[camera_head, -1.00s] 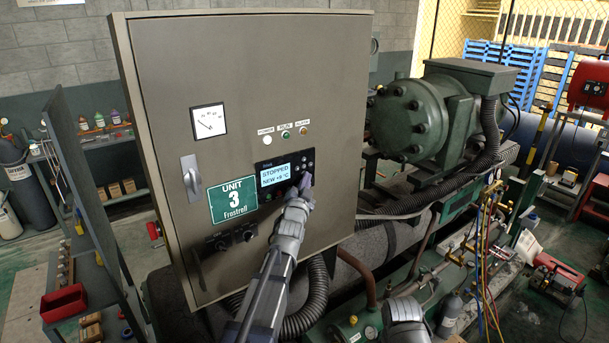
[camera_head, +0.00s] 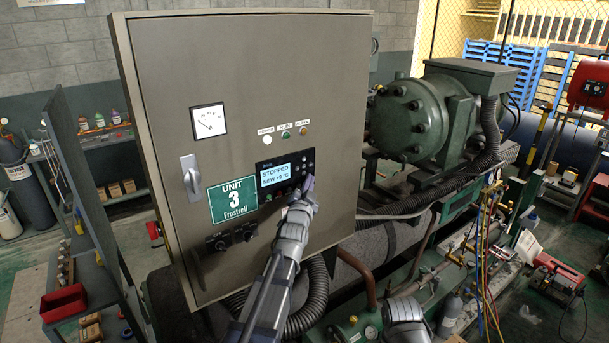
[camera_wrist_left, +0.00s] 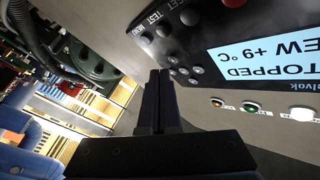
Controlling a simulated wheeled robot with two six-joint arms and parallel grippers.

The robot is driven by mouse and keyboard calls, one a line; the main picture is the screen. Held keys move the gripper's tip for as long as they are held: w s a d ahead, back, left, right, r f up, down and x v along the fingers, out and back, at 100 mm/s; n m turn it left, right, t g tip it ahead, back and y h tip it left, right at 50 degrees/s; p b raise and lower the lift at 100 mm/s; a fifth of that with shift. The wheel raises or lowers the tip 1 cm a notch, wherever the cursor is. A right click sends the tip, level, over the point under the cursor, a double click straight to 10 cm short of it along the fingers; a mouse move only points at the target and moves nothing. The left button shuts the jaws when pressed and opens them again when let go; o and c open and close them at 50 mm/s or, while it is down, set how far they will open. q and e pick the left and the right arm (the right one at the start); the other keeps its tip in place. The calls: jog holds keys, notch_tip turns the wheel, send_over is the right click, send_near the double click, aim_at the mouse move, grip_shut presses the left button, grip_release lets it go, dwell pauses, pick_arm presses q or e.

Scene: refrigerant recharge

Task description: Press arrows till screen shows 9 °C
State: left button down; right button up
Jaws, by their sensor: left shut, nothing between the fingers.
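The controller (camera_head: 287,172) is a dark unit on the cabinet door. Its lit screen (camera_head: 276,175) reads "STOPPED" and "NEW +9 °C"; the same text appears upside down in the wrist view (camera_wrist_left: 268,55). Small round buttons sit beside the screen, and several show in the wrist view (camera_wrist_left: 184,71). My left gripper (camera_head: 308,184) is shut and empty, its tips by the lower right edge of the controller. In the wrist view the closed fingertips (camera_wrist_left: 159,76) point toward the panel close to the buttons; I cannot tell whether they touch it. My right gripper is not visible.
The grey cabinet door (camera_head: 250,80) carries a gauge (camera_head: 209,121), a handle (camera_head: 191,176), a green "UNIT 3" sign (camera_head: 232,200), indicator lamps (camera_head: 286,134) and dark knobs (camera_head: 218,243). A green compressor (camera_head: 420,112) and hoses stand to the right.

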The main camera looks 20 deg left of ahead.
pick_arm(q)
jog(key=shift+s+d, duration=0.8)
jog(key=shift+d, duration=0.2)
jog(key=shift+s+d, duration=0.75)
jog(key=shift+d, duration=0.25)
jog(key=s+d+f+g+h+b, duration=0.2)
jog(key=s+d+f+g+b, duration=0.15)
jog(key=d+f, duration=0.4)
jog(key=s+d+f+m+g+h+b, duration=0.15)
jog(key=s+d+f+g, duration=0.3)
jog(key=f, duration=0.55)
jog(key=s+d+f+n+g+h+b, duration=0.1)
jog(key=s+d+f+g+h+b, duration=0.15)
jog(key=s+d+f, duration=0.45)
jog(key=s+a+f+n+g+y+b, duration=0.1)
jog(key=s+f+g, duration=0.3)
jog(key=s, duration=0.5)
jog(key=s+a+f+n+g+y+b, duration=0.1)
jog(key=s+a+f+g+y+b, duration=0.1)
jog(key=s+f, duration=0.6)
jog(key=s+g+y+b, duration=0.1)
jog(key=s+g+y, duration=0.1)
jog(key=g, duration=0.1)
jog(key=shift+f+n+b, duration=0.3)
jog(key=shift+n, duration=0.05)
jog(key=shift+a, duration=0.1)
